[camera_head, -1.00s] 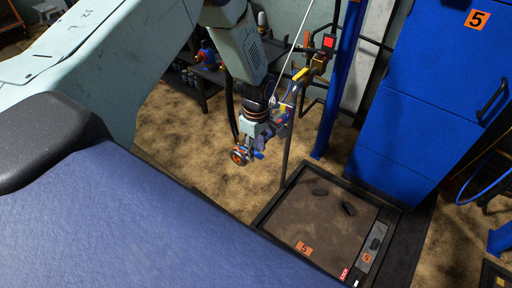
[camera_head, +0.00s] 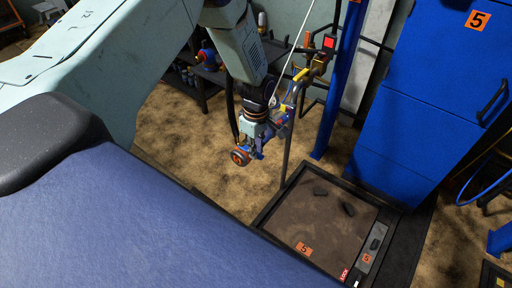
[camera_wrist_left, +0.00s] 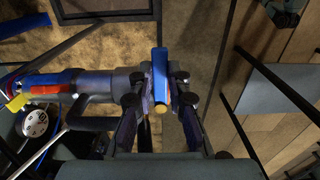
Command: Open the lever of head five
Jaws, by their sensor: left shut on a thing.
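My left gripper (camera_head: 254,147) hangs at the middle of the head view, low over the hose head. In the left wrist view its two dark fingers (camera_wrist_left: 160,110) are shut on a blue lever (camera_wrist_left: 160,65) with a yellow end, standing upright between them. The grey head body (camera_wrist_left: 98,82), with an orange and blue band, runs left from the lever. In the head view the head's round orange-and-dark end (camera_head: 240,157) shows beside the gripper; the wrist hides much of the rest. I cannot read a number on this head. My right gripper is in neither view.
A blue cabinet (camera_head: 430,110) marked 5 stands at the right. Before it lies a dark-framed floor scale (camera_head: 300,215), also marked 5, with small dark pieces on it. A blue post and a thin rod stand close to the gripper.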

